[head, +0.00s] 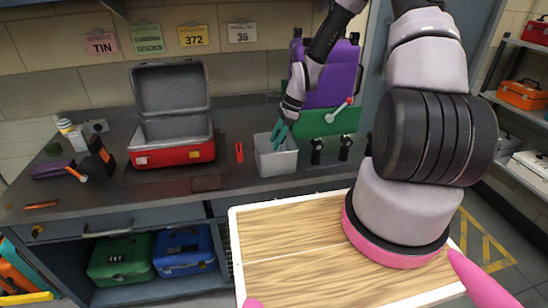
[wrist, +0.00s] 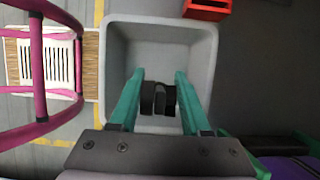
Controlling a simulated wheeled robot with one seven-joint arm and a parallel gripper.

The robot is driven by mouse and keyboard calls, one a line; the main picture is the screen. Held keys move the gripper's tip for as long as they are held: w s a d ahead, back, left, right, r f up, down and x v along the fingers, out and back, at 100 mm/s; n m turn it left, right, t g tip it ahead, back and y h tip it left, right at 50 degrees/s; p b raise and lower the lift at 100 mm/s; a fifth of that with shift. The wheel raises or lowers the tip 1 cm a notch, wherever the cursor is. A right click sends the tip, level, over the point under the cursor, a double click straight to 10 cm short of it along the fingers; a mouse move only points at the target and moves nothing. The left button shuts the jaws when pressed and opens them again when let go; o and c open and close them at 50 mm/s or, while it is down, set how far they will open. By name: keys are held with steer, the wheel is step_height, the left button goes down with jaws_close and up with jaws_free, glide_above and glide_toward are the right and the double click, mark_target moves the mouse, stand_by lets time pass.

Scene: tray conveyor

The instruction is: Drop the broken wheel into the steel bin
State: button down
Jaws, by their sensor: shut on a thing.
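The steel bin (head: 277,162) is a small light-grey open box on the dark counter, right of an open red toolbox. In the wrist view the bin (wrist: 118,62) lies directly beneath my gripper, and the part of its floor that shows looks bare. My gripper (head: 279,133) has teal fingers that point down at the bin's opening. In the wrist view my gripper (wrist: 160,98) is shut on a small black wheel (wrist: 159,98), held between the fingertips over the bin. The wheel cannot be made out in the head view. Whether the fingertips are below the rim is unclear.
The open red toolbox (head: 174,153) and a small red item (head: 239,152) are left of the bin. Two small black items (head: 317,151) (head: 345,147) stand right of it. My wooden tray (head: 290,245) is in front.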

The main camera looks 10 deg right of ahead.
steer(key=shift+f, duration=0.55)
steer(key=shift+c, duration=1.4)
jaws_free()
steer(key=v, duration=1)
steer(key=shift+d+r, duration=0.25)
steer(key=shift+r, duration=0.1)
steer(key=shift+r, duration=0.1)
